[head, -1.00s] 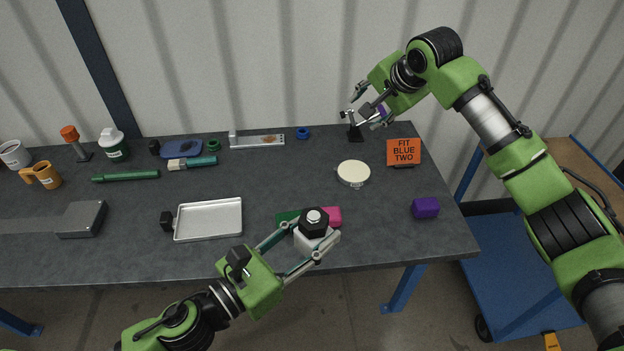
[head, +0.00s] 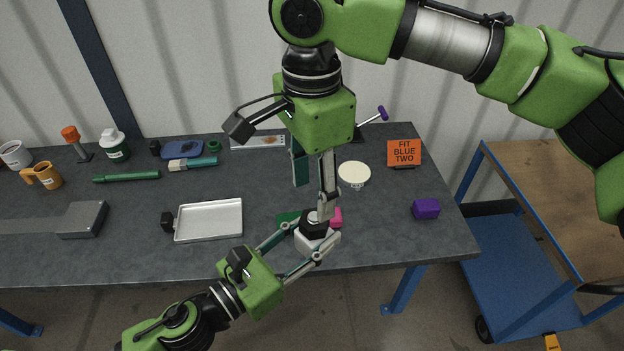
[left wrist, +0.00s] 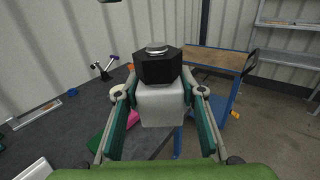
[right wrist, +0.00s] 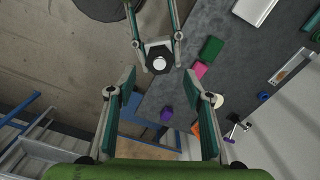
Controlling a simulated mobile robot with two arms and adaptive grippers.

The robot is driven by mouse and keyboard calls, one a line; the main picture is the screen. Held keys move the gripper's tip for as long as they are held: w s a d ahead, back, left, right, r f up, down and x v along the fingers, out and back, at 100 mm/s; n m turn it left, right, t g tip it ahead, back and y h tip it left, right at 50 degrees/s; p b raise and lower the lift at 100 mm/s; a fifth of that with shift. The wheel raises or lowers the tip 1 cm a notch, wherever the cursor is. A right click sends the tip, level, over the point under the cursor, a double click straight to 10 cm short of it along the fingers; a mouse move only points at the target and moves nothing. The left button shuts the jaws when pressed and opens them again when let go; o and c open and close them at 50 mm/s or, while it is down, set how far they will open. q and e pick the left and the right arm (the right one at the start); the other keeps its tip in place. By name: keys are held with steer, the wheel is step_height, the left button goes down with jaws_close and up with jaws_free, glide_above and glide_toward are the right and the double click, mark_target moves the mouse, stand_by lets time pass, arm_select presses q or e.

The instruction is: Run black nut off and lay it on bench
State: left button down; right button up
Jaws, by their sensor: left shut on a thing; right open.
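The black nut (head: 308,228) is a dark hexagon on top of a white block (head: 304,243), with a silver stud end in its middle. The nut also shows in the left wrist view (left wrist: 160,68) and the right wrist view (right wrist: 155,50). My left gripper (head: 313,240) is shut on the white block and holds it upright at the bench's front edge. My right gripper (right wrist: 160,85) is open, pointing down above the nut, its fingers spread wide. In the head view its fingers partly hide the nut; contact cannot be told. The grey bench (head: 385,235) runs behind.
Pink (head: 337,217) and green blocks lie just behind the held block. A purple block (head: 426,209), cream disc (head: 354,174) and orange sign (head: 404,152) stand to the right. A metal tray (head: 208,221) lies left. Bench surface between the disc and purple block is clear.

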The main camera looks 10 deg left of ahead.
mark_target(313, 216)
step_height(313, 216, down, 7)
steer(key=shift+f, duration=0.2)
stand_by(0.3)
